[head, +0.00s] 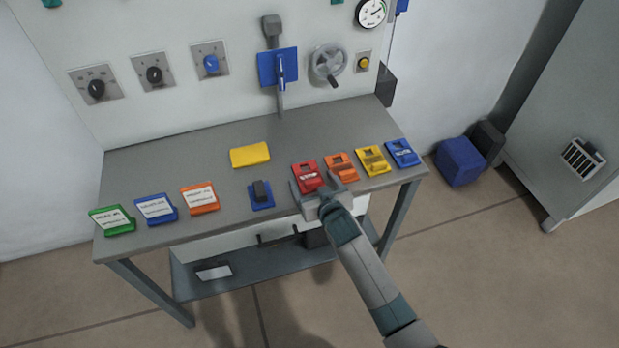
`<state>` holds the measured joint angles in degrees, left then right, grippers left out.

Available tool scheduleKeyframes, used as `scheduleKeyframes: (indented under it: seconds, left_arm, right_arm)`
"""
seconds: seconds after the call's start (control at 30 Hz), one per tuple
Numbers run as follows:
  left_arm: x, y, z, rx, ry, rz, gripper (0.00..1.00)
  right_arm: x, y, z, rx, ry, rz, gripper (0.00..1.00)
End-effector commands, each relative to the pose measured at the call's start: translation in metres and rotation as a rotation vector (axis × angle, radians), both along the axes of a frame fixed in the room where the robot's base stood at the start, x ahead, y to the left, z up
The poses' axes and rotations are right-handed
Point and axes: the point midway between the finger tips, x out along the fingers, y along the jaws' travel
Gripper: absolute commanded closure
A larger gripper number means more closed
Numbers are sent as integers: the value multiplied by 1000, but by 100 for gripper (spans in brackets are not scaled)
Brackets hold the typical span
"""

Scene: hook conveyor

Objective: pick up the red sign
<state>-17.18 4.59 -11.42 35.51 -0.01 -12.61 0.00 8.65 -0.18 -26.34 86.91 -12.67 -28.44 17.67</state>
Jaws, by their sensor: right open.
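The red sign (307,176) lies on the grey table, right of the middle, at the left end of a row of similar coloured signs. My right gripper (314,187) is at the table's front edge, close to the red sign. Its fingers are apart and point toward the sign, one near each side of its front part. I cannot tell whether the fingers touch it. The front edge of the sign is partly hidden by the gripper. My left gripper is not in view.
An orange sign (342,166) sits close right of the red one, then a yellow sign (373,160) and a blue sign (402,153). A blue block with a dark top (261,195) is to the left. The table (225,165) has bare room behind. Wall controls (328,64) stand beyond.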

Motion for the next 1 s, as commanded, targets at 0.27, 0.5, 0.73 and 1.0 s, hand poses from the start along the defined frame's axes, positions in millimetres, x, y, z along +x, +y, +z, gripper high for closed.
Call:
scheduleKeyframes:
  seconds: [0.27, 0.5, 0.73, 1.0]
  left_arm:
    - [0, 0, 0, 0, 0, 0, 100]
    - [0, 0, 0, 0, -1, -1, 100]
    - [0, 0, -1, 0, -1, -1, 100]
    - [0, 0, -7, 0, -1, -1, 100]
  right_arm:
    - [0, 0, 0, 0, 0, 0, 40]
    - [0, 0, 0, 0, 0, 0, 68]
    - [0, 0, 2, 0, -1, 0, 68]
    - [0, 0, 22, 2, -4, 0, 68]
